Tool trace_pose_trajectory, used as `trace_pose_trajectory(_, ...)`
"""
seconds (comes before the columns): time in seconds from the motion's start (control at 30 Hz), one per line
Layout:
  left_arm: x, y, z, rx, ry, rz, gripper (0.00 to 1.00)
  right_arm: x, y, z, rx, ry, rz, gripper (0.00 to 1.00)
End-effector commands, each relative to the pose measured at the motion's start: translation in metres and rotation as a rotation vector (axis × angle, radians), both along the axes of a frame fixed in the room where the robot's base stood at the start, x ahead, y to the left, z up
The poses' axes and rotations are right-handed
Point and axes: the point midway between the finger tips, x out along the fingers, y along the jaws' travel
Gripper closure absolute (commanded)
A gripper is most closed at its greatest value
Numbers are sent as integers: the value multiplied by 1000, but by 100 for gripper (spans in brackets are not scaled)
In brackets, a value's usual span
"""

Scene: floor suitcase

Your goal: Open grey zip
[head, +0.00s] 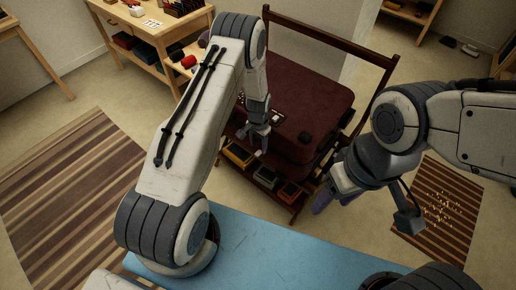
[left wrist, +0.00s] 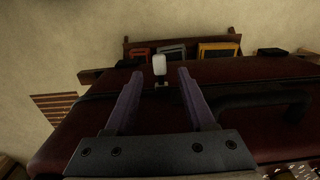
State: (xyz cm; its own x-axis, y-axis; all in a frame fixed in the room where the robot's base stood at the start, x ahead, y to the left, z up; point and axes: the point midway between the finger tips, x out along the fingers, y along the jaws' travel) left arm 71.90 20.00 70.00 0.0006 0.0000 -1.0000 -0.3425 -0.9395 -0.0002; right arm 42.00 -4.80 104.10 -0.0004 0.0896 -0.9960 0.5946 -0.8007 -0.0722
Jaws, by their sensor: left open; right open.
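The dark red suitcase (head: 318,92) lies on a wooden rack in the head view; its side with a dark handle (left wrist: 262,101) fills much of the left wrist view. A pale grey zip pull (left wrist: 159,65) stands out from the dark zip line in the left wrist view. My left gripper (left wrist: 160,76) is open, with its purple fingers on either side of the pull and a gap visible on both sides. In the head view my left gripper (head: 257,142) is at the suitcase's near edge. My right gripper (head: 328,192) is open and empty, right of the suitcase's near corner.
The rack's rails (head: 335,40) rise behind the suitcase. Its lower shelf holds several boxes, including a yellow one (head: 238,154). A wooden table (head: 150,25) stands at the back left. Striped rugs (head: 65,185) lie on the floor at both sides.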

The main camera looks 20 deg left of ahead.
Motion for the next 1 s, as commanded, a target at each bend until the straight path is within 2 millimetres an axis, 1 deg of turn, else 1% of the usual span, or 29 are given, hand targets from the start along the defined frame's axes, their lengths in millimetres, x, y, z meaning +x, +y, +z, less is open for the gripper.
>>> trace_pose_trajectory(0.03,-1,0,-9,0,3,0,45,0,0,2,0,0,0,40)
trace_pose_trajectory(0.1,-1,0,-18,0,3,0,45,0,0,3,0,0,0,40)
trace_pose_trajectory(0.23,-1,0,-30,-1,1,0,45,0,0,3,0,0,0,40)
trace_pose_trajectory(0.37,0,0,-34,0,0,0,45,0,0,3,0,0,0,40)
trace_pose_trajectory(0.57,0,0,-34,0,0,0,45,0,0,3,0,0,0,40)
trace_pose_trajectory(0.6,0,0,-34,0,0,0,53,0,0,3,0,0,0,40)
trace_pose_trajectory(0.67,0,0,-34,0,0,0,76,0,0,3,0,0,0,40)
trace_pose_trajectory(0.7,0,0,-34,0,0,0,91,0,0,3,0,0,0,40)
trace_pose_trajectory(0.73,0,0,-34,0,0,0,100,0,0,3,0,0,0,40)
trace_pose_trajectory(1.0,0,0,-34,0,0,0,100,0,0,3,0,0,0,40)
